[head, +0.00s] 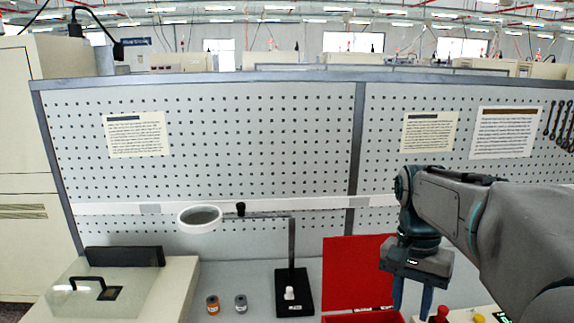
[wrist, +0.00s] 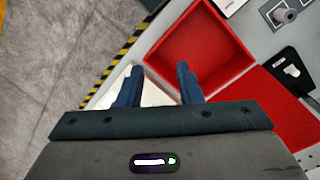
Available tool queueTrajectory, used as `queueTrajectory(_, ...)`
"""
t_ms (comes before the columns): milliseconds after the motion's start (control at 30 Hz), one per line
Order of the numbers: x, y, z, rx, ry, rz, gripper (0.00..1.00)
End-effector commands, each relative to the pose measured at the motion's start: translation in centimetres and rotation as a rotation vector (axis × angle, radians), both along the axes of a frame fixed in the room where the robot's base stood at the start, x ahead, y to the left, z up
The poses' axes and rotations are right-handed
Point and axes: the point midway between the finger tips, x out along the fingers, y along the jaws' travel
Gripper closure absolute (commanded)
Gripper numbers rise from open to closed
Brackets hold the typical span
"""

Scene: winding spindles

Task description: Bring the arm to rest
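My gripper (head: 412,302) hangs at the right of the head view with its two blue fingers pointing down and apart. It is in front of the red lid and close to the right side of the red box. In the wrist view my gripper (wrist: 157,80) is open, and nothing shows between its fingers but the surfaces below. My arm reaches in from the right edge of the head view, bent down at the wrist.
The open red box (wrist: 190,45) looks empty; its raised lid (head: 350,268) stands behind. A clear-lidded machine (head: 105,290) is far left; a red button (head: 441,312) is right.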

Motion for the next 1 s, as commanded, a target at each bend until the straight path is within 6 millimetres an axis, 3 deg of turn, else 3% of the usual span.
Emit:
queueTrajectory(300, -5.6, 4.6, -5.2, 0.018, -0.299, 0.443, 0.67)
queueTrajectory(500, -7.7, 6.2, -7.7, -0.019, -0.42, 0.631, 0.67)
queueTrajectory(1000, -8.3, 6.7, -8.4, -0.039, -0.459, 0.695, 0.67)
